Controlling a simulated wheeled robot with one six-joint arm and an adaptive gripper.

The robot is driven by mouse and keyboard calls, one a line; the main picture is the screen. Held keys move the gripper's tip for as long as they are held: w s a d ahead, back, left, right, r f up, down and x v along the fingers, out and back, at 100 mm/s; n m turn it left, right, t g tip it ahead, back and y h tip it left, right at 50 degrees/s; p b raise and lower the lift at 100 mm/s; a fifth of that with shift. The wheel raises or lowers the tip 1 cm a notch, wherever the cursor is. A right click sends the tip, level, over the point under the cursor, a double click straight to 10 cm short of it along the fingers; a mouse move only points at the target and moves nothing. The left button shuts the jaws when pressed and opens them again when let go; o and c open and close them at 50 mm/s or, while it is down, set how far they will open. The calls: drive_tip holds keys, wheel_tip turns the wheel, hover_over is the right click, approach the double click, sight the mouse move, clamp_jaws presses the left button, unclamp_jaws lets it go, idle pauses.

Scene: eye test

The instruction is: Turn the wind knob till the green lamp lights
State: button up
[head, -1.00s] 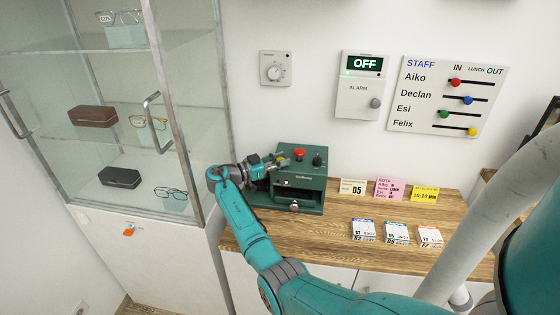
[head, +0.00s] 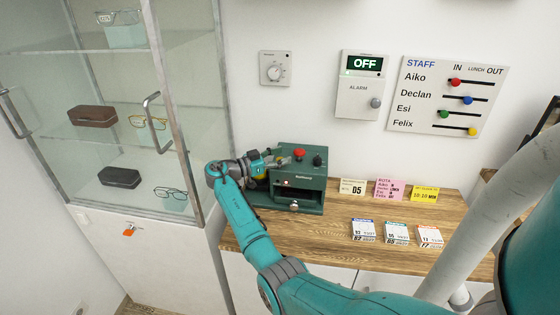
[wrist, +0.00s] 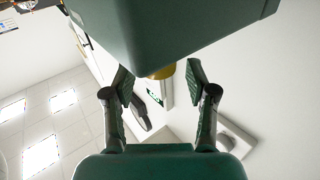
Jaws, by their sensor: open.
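A green box-shaped machine (head: 300,180) stands on the wooden counter, with a red button (head: 299,153) and a black knob (head: 317,160) on top. My gripper (head: 277,160) is at its left side in the head view. In the wrist view my gripper (wrist: 159,82) is open, and the machine (wrist: 170,25) fills the top. A yellow rounded part (wrist: 163,72) shows at the machine's edge between the two fingertips, with gaps on both sides. Most of this part is hidden. I cannot tell which part is the wind knob, and I see no lit green lamp on the machine.
A glass cabinet (head: 207,150) with spectacles and cases stands close on the left of my gripper. Cards (head: 353,187) and small calendars (head: 397,232) lie right of the machine. An alarm panel (head: 357,101), a dial (head: 275,72) and a staff board (head: 430,110) hang on the wall.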

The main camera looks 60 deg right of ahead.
wheel_tip(320, 180, up, 8)
drive_tip(key=shift+r, duration=0.1)
idle(0.4)
